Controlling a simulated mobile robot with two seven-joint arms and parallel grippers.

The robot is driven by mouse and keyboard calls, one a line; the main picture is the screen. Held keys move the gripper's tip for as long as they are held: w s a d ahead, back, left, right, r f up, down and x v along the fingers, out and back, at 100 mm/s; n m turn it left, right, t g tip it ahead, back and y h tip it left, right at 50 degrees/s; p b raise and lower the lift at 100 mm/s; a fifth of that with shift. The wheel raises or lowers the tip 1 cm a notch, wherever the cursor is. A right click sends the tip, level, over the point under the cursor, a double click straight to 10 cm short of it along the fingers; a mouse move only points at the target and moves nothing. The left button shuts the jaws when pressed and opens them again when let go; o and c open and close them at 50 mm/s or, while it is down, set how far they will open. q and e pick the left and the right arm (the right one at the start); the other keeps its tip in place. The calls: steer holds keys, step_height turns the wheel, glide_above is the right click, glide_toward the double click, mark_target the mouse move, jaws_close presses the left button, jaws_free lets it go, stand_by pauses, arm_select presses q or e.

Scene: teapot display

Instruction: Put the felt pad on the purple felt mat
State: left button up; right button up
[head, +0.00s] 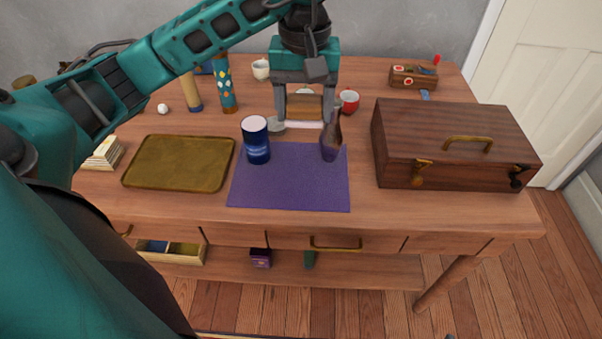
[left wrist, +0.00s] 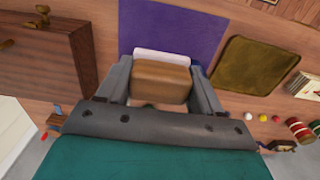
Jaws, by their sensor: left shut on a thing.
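My left gripper (head: 304,116) reaches over the table behind the purple felt mat (head: 290,190). It is shut on the felt pad (head: 304,107), a brown block with a white layer underneath. In the left wrist view the pad (left wrist: 160,80) sits between the two fingers of my left gripper (left wrist: 163,82), its white edge facing the mat (left wrist: 175,25). The pad appears at or just beyond the mat's far edge; its height above the table is hard to tell. My right gripper is not in view.
A blue can (head: 256,145) stands at the mat's far left, a dark vase (head: 331,145) at its far right. A brass-coloured tray (head: 180,180) lies left, a wooden chest (head: 440,150) right. The mat's front is clear.

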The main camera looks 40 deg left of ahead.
arm_select(q)
steer(key=b, duration=0.1)
glide_above(303, 191)
step_height(303, 191, down, 5)
step_height(303, 191, down, 10)
steer(key=shift+f+b, duration=0.1)
steer(key=shift+b, duration=0.5)
steer(key=shift+f, duration=1.95)
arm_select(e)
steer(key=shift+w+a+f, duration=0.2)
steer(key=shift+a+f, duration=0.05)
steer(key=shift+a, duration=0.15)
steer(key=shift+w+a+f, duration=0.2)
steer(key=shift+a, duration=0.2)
arm_select(q)
steer(key=shift+b, duration=0.3)
steer(key=shift+f, duration=0.2)
steer(key=o, duration=1.1)
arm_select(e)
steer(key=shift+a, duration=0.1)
arm_select(q)
steer(key=shift+r, duration=0.1)
steer(key=shift+r, duration=0.4)
step_height(303, 191, up, 12)
steer(key=p, duration=0.1)
steer(key=shift+f, duration=0.25)
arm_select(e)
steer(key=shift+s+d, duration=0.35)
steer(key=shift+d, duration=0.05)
